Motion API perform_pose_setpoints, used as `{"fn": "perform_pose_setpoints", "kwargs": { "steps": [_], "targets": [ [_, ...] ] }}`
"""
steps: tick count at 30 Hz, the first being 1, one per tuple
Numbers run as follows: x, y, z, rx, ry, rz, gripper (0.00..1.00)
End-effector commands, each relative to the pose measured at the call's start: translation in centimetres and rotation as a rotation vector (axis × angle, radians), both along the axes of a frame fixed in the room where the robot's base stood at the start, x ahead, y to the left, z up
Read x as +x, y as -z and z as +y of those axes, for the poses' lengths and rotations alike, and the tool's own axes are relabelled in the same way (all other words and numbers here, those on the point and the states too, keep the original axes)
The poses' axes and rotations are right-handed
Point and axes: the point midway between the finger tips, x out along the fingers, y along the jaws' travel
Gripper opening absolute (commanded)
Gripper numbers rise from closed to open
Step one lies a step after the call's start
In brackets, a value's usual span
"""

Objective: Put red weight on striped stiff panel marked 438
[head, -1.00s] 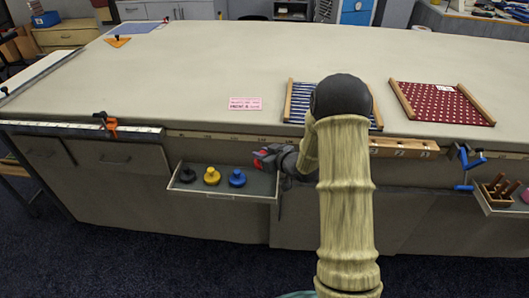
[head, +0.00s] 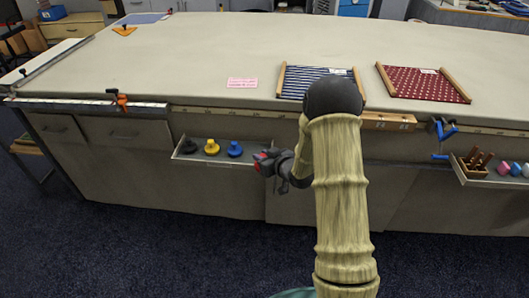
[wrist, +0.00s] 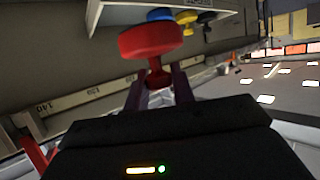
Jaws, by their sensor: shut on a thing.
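The red weight (wrist: 150,42) is held by its stem between my gripper's fingers (wrist: 157,85) in the wrist view. In the head view only a bit of the red weight (head: 259,157) shows at my gripper (head: 268,163), in front of the table's side at the right end of the weight tray. The blue striped panel (head: 298,82) with wooden side bars lies on the table near its front edge. My arm covers part of it. A small white label shows on it, but its number is too small to read.
A red dotted panel (head: 425,84) lies to the right of the striped one. The tray (head: 217,162) holds a black weight (head: 189,144), a yellow weight (head: 211,147) and a blue weight (head: 234,149). A pink card (head: 242,83) lies left of the striped panel. Clamps sit on the front edge.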

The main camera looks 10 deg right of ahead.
Motion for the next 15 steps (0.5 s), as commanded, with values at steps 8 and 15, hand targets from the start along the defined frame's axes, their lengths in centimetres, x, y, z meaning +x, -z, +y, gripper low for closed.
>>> {"fn": "perform_pose_setpoints", "kwargs": {
  "steps": [8,15],
  "targets": [
    [-0.6,2.9,0.6,0.011,0.074,0.000,0.00],
    [-1.8,6.3,0.7,0.013,0.166,0.004,0.00]
  ]
}}
